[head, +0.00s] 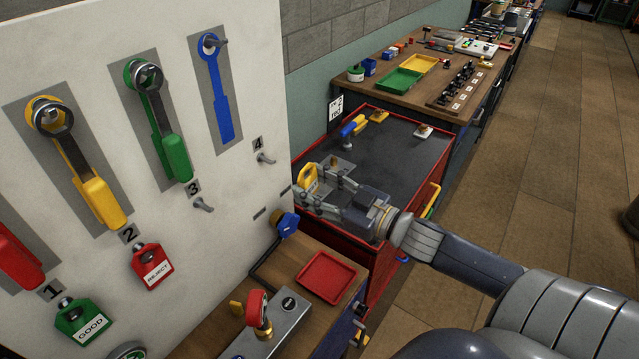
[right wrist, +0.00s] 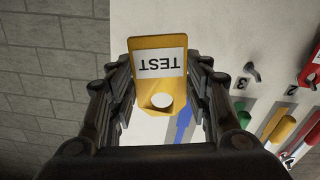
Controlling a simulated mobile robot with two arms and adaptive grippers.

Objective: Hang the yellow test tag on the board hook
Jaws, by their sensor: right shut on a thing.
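The yellow test tag (head: 308,179) is between the fingers of my right gripper (head: 319,181), which is shut on it. In the right wrist view the tag (right wrist: 145,90) shows its white TEST label upside down and a round hole. The white board (head: 235,180) carries numbered hooks. The bare hook by number 4 (head: 265,158) is to the left of the tag, with a gap in the picture. The hook by number 3 (head: 203,205) is also bare and shows in the right wrist view (right wrist: 253,72). My left gripper is out of view.
A red REJECT tag (head: 153,266) and a green GOOD tag (head: 83,320) hang at 2 and 1. Wrenches hang above them. A red-rimmed cart (head: 400,160) is behind my gripper. A blue knob (head: 286,223) and red tray (head: 325,278) are below.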

